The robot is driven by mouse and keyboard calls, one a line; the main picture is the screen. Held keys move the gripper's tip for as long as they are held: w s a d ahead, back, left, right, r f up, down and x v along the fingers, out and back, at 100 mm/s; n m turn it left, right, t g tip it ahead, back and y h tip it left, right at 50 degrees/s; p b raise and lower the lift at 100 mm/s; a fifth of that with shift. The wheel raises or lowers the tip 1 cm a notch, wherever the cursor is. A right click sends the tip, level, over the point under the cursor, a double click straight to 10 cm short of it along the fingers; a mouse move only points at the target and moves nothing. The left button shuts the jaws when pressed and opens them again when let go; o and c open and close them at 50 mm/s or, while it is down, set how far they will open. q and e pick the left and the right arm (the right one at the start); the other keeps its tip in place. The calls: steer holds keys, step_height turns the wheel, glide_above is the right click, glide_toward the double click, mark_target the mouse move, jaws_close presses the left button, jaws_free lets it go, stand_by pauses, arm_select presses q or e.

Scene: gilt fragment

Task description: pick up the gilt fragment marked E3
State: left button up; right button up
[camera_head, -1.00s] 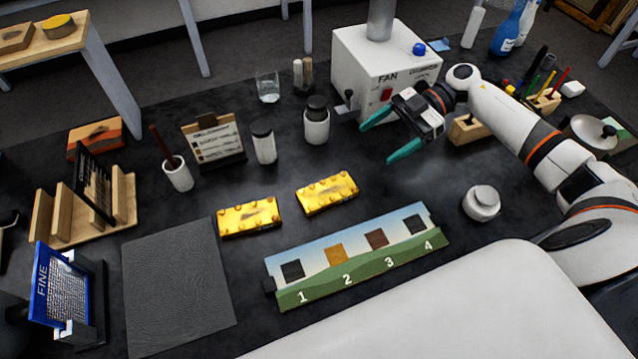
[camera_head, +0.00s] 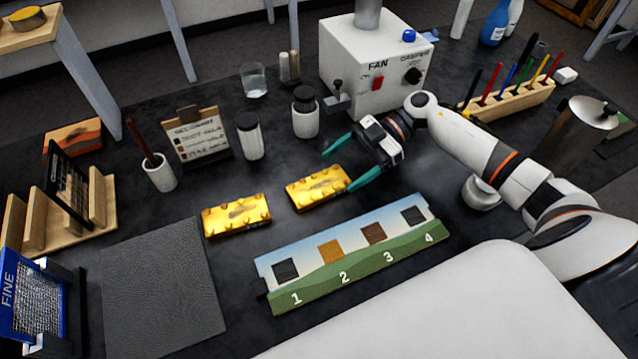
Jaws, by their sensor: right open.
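Two gilt fragments lie flat on the dark table, yellow-gold rectangular blocks with raised bumps along their edges. One is the left gilt fragment (camera_head: 237,216); the other is the right gilt fragment (camera_head: 316,189). I cannot read an E3 mark on either. My right gripper (camera_head: 350,162) is open and empty, its teal fingers spread. It is above and at the far right end of the right fragment, with one fingertip overlapping that fragment's right edge in the picture. I cannot tell whether it touches. My left gripper is not in view.
A numbered sample board (camera_head: 350,262) lies in front of the fragments, a grey mat (camera_head: 160,290) to the left. Behind stand lidded jars (camera_head: 305,115), a sign (camera_head: 198,138), a cup (camera_head: 160,173) and a white fan box (camera_head: 372,75).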

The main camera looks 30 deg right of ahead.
mark_target(322, 184)
steer(key=p+x, duration=0.1)
steer(key=x, duration=0.4)
steer(key=shift+w+a+f, duration=0.1)
steer(key=shift+a+f, duration=0.1)
steer(key=shift+f, duration=0.1)
steer(key=shift+c, duration=0.5)
steer(key=shift+d, duration=0.1)
steer(key=c, duration=1)
